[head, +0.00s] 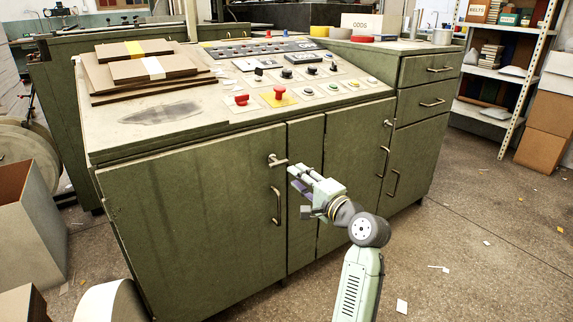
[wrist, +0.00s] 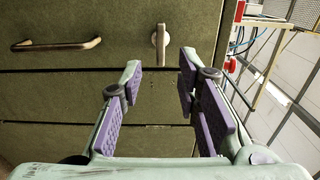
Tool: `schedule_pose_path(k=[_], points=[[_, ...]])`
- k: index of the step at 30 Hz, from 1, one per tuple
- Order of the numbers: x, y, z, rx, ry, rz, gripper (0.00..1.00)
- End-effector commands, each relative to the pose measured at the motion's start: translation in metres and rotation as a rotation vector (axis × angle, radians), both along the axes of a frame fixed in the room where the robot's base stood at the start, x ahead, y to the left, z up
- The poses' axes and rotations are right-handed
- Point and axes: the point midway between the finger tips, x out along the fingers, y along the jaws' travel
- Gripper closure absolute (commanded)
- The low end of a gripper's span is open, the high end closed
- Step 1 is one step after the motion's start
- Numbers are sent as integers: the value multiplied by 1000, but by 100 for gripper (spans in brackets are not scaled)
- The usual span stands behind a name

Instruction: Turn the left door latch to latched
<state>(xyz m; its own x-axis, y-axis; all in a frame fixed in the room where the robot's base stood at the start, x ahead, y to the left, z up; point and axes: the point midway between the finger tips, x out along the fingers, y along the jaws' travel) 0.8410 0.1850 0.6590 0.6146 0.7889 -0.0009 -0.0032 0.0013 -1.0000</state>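The left door latch (head: 277,160) is a small pale metal lever near the top right of the wide left green door (head: 190,215). Its lever lies about level, across the line of the upright door handle (head: 276,205) below it. In the wrist view the latch (wrist: 160,45) shows just beyond the fingertips, between the two finger lines, with the handle (wrist: 55,44) to its left. My gripper (head: 296,178) is in front of the cabinet, just right of the latch. In the wrist view my gripper (wrist: 160,72) is open, with purple-padded fingers apart and nothing between them.
The sloped console top (head: 200,100) above the door carries red buttons (head: 277,93), knobs and stacked board (head: 140,65). Another door handle (head: 384,162) and drawers (head: 430,85) are to the right. A grey bin (head: 30,235) stands at left. The floor in front at right is mostly clear.

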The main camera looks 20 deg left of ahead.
Motion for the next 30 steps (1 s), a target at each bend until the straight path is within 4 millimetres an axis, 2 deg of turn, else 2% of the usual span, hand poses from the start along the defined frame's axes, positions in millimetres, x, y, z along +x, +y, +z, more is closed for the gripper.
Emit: schedule_pose_path(k=[9, 15, 28, 30], points=[[36, 49, 0, -2, -2, 3, 70], [53, 70, 1, -2, -4, 1, 70], [60, 78, 1, -2, -5, -1, 70], [60, 78, 1, -2, -5, -1, 75]])
